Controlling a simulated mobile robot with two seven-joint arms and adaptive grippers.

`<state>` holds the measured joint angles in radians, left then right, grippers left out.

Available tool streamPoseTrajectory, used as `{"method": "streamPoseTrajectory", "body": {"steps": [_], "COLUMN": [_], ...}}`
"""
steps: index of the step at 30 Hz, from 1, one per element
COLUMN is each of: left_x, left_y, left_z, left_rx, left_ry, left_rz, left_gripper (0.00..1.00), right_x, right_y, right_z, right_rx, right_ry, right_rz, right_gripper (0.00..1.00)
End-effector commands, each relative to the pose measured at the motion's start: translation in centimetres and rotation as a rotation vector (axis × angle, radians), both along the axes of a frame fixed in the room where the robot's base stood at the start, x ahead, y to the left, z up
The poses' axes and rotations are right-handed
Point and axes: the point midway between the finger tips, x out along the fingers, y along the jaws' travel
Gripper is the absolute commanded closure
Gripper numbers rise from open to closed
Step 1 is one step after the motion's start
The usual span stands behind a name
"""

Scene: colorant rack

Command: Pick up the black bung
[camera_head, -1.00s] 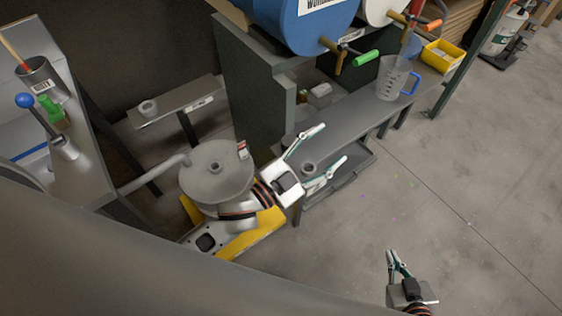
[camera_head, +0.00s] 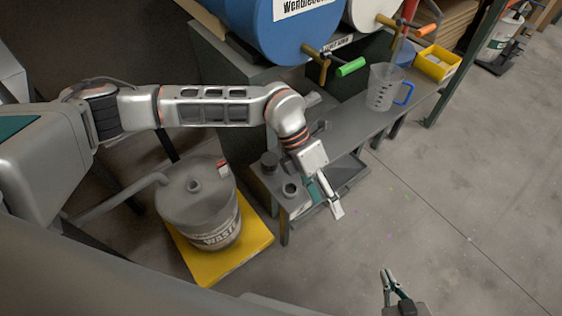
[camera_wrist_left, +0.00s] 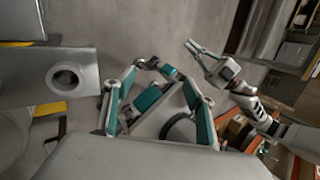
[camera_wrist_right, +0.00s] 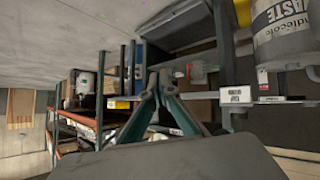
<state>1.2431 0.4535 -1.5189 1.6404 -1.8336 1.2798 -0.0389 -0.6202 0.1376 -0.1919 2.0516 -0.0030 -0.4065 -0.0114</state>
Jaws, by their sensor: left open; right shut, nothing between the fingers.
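A small dark round piece (camera_head: 268,161), which looks like the black bung, stands on the left end of the grey bench (camera_head: 350,135) in the head view. A grey ring-shaped holder (camera_head: 290,190) sits just in front of it, and a grey ring also shows in the left wrist view (camera_wrist_left: 68,78). My left gripper (camera_head: 323,196) is open, to the right of the ring and apart from it, pointing down past the bench's front edge. I cannot make out the bung in the left wrist view. My right gripper (camera_head: 387,274) is shut and empty over the floor, low in the head view.
A grey waste drum (camera_head: 205,222) with a pipe stands on a yellow base (camera_head: 245,252) left of the bench. A clear jug with a blue handle (camera_head: 383,88) and a yellow bin (camera_head: 437,62) are further right. Blue drum (camera_head: 285,30) above.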

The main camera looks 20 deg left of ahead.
Motion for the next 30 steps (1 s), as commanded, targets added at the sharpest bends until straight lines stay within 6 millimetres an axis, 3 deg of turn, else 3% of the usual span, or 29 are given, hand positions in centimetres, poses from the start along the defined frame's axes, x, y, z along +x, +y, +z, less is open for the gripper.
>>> {"method": "streamPoseTrajectory", "body": {"steps": [1, 6, 10, 15, 25, 30], "left_x": [2.6, 9.0, 11.7, 12.6, 12.4, 11.9], "left_y": [3.0, 11.7, 15.7, 17.3, 17.3, 17.3], "left_z": [-0.1, 0.6, 1.7, 1.3, -1.6, -4.2], "left_rx": [0.102, 0.383, 0.502, 0.549, 0.547, 0.546], "left_ry": [-0.062, -0.204, -0.261, -0.279, -0.278, -0.275], "left_rz": [-0.003, 0.021, 0.048, 0.059, 0.059, 0.057], "left_gripper": [0.45, 0.45, 0.45, 0.45, 0.45, 0.45], "right_x": [0.0, 0.1, 0.2, 0.1, 0.0, -0.3], "right_y": [0.0, -0.1, -0.1, -0.2, -0.3, -0.3], "right_z": [0.0, 0.0, 0.0, 0.0, -0.6, -1.3], "right_rx": [0.0, -0.001, -0.003, -0.004, -0.011, -0.013], "right_ry": [0.001, -0.001, -0.003, -0.003, 0.001, 0.012], "right_rz": [0.0, 0.0, 0.001, 0.002, 0.004, 0.005], "right_gripper": [1.0, 1.0, 1.0, 1.0, 1.0, 1.0]}}
